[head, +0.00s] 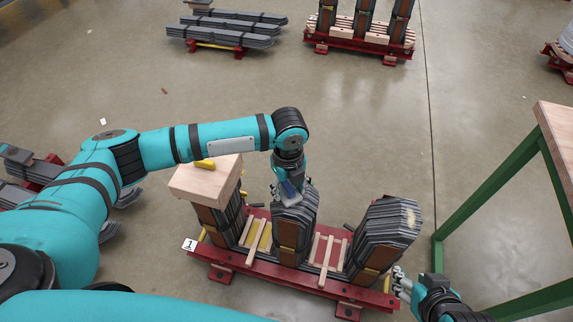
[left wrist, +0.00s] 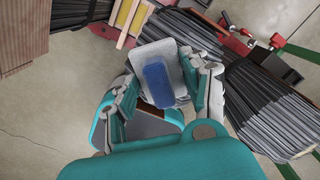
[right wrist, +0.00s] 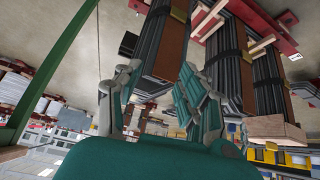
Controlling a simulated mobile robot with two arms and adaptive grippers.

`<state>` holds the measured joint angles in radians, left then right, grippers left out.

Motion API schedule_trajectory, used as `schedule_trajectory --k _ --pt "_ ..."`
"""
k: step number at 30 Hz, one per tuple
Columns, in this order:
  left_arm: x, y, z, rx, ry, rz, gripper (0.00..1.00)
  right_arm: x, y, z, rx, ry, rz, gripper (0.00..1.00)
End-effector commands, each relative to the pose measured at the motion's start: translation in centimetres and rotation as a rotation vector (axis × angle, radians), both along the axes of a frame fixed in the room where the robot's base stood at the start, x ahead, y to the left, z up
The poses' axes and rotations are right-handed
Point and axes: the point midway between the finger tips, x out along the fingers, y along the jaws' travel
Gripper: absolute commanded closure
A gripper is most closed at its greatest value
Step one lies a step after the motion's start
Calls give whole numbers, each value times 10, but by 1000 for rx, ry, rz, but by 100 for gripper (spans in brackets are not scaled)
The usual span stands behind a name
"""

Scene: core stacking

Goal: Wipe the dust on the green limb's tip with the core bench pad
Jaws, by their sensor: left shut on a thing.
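Three dark laminated limbs stand on a red frame (head: 245,265) in the head view. The right limb (head: 385,235) has a pale yellowish dusty patch (head: 410,216) on its slanted top. I cannot make out a green mark on any limb. My left gripper (head: 288,186) is shut on the pad, a grey pad with a blue block, seen in the left wrist view (left wrist: 158,84). It is at the top of the middle limb (head: 294,215); whether the pad touches is unclear. My right gripper (head: 401,283) is open and empty, low beside the frame's right end.
A wooden block (head: 205,180) with a yellow item (head: 204,164) caps the left limb. Wooden strips (head: 327,258) lie between limbs. A green-legged bench (head: 500,185) stands at the right. Laminated stacks (head: 225,35) and another red stand (head: 360,45) are behind.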

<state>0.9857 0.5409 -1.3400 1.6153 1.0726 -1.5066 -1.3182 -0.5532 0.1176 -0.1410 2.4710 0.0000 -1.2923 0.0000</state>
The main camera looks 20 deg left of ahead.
Motion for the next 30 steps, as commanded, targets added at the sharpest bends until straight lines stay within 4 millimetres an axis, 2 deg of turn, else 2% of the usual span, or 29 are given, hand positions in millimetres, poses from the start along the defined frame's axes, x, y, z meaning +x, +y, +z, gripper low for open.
schedule_trajectory --k 4,20,30 --pt "-1 -1 17 -1 -1 0 79 -13 -4 0 -14 64 -6 60" --pt "-4 -3 31 -1 0 5 79 -62 -19 0 -61 298 -25 60" --pt "-5 -5 38 -1 0 7 79 -53 -17 -31 -63 317 -23 60"
